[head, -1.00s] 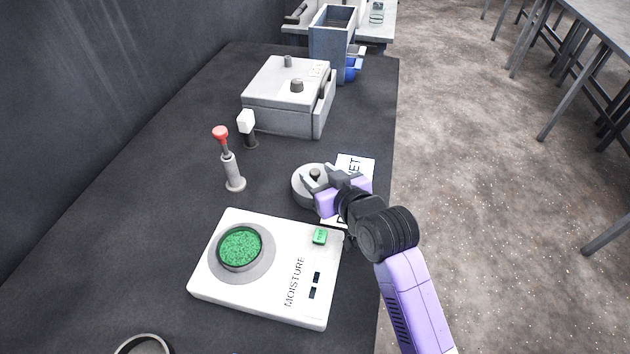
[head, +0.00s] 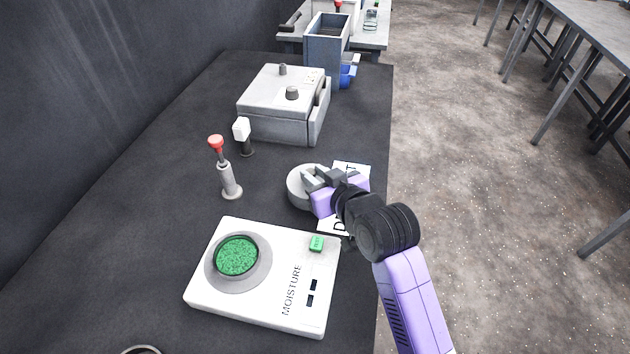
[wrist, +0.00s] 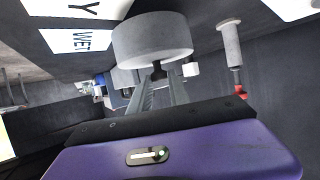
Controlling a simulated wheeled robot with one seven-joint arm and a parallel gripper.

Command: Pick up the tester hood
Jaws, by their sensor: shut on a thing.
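The tester hood (head: 299,190) is a round grey lid with a small dark knob on top. It is beside the moisture tester (head: 205,288), a white box with a dish of green granules and a green button. My gripper (head: 325,179) is shut on the hood's knob. In the wrist view the hood (wrist: 152,38) appears upside down, with its knob between my gripper's fingertips (wrist: 159,76). My fingers hide most of the knob in the head view. I cannot tell whether the hood touches the table.
Printed cards (head: 352,170) lie under and beside my gripper. A red-topped grey post (head: 228,180) and a small white-topped post (head: 243,135) stand to the left. A grey box machine (head: 280,115) and a tall bin (head: 322,55) stand behind. The dark table (head: 140,190) is clear at left.

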